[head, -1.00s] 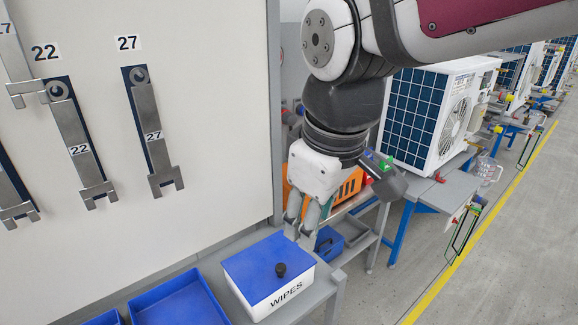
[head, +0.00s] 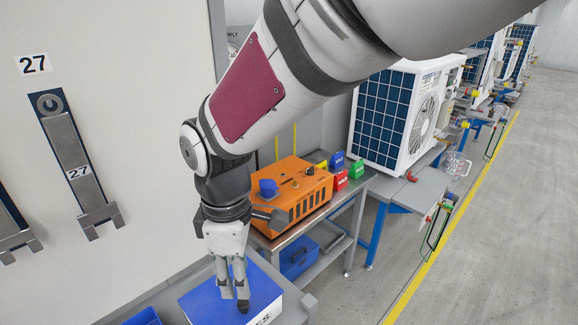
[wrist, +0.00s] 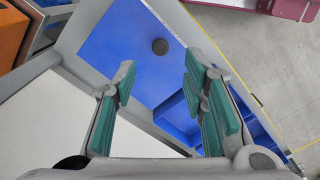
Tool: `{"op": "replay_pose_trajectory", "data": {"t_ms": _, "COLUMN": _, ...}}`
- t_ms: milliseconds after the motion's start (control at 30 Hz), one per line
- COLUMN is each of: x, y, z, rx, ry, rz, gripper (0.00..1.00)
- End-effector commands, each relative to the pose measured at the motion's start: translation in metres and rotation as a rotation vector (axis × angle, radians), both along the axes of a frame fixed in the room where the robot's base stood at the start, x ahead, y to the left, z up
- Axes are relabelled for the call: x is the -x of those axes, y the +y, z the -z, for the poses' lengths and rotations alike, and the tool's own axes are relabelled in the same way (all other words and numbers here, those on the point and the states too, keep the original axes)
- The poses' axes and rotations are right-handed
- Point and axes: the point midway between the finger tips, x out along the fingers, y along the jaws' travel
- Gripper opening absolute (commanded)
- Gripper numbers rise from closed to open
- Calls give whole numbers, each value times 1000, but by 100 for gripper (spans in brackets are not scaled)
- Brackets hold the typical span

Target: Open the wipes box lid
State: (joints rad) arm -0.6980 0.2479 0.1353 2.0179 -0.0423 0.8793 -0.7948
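The wipes box (head: 290,305) stands at the bottom of the head view, with white walls and part of its lettering showing. Its flat blue lid (head: 262,284) lies on top and looks closed. The lid (wrist: 110,45) also shows in the wrist view with its round black knob (wrist: 160,46). My gripper (head: 232,296) points down over the lid, close to the knob; contact cannot be told. In the wrist view my gripper (wrist: 160,72) has its green-padded fingers wide apart, with nothing held between them. The knob lies ahead of the gap.
A blue tray (wrist: 178,112) lies beside the box. An orange unit (head: 295,185) stands on a cart behind, with a blue case (head: 298,260) below. Open floor (head: 480,260) lies at right.

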Motion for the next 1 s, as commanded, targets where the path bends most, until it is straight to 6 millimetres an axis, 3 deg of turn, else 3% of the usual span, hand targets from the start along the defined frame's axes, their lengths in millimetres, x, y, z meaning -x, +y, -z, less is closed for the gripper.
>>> {"op": "replay_pose_trajectory", "data": {"t_ms": 200, "x": 1, "y": -1, "z": 42, "rx": 4, "ry": 4, "rz": 1, "gripper": 39}}
{"op": "replay_pose_trajectory", "data": {"t_ms": 400, "x": 1, "y": 0, "z": 68, "rx": 1, "ry": 1, "rz": 1, "gripper": 39}}
{"op": "replay_pose_trajectory", "data": {"t_ms": 833, "x": 0, "y": 0, "z": 79, "rx": 0, "ry": -1, "rz": 2, "gripper": 39}}
{"op": "replay_pose_trajectory", "data": {"t_ms": 867, "x": 0, "y": 0, "z": 78, "rx": 0, "ry": -1, "rz": 2, "gripper": 37}}
{"op": "replay_pose_trajectory", "data": {"t_ms": 1000, "x": 0, "y": 0, "z": 78, "rx": -1, "ry": -1, "rz": 2, "gripper": 5}}
